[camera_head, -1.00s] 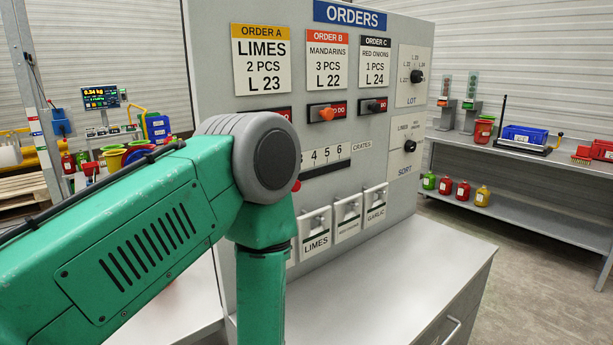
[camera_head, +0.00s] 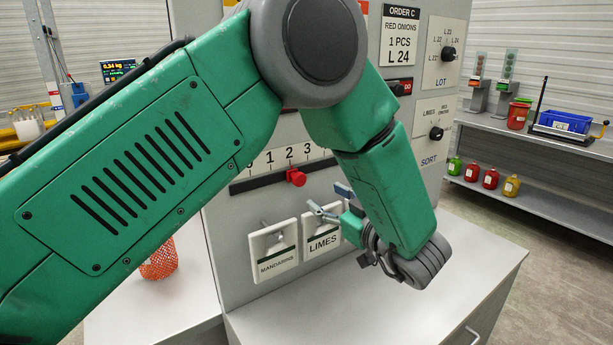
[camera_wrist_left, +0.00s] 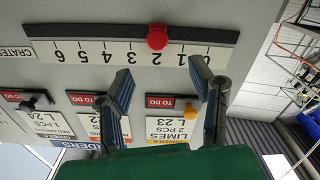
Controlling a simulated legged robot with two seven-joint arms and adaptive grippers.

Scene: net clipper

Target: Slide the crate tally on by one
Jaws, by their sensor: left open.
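The crate tally is a strip (camera_head: 262,170) numbered along the grey board, with a red knob (camera_head: 296,177) on its dark rail. The knob stands at 2. My left gripper (camera_head: 328,199) is open and empty, just below and right of the knob in the head view. In the wrist view my left gripper (camera_wrist_left: 160,76) has its fingers spread, with the knob beyond their tips and apart from them. My right gripper is not in view.
Labelled switches for mandarins (camera_head: 275,249) and limes (camera_head: 322,239) sit below the tally, the limes one partly behind my gripper. The lot dial (camera_head: 448,54) and sort dial (camera_head: 436,133) are at right. A grey counter (camera_head: 370,300) lies below, largely bare. An orange net (camera_head: 160,262) stands at left.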

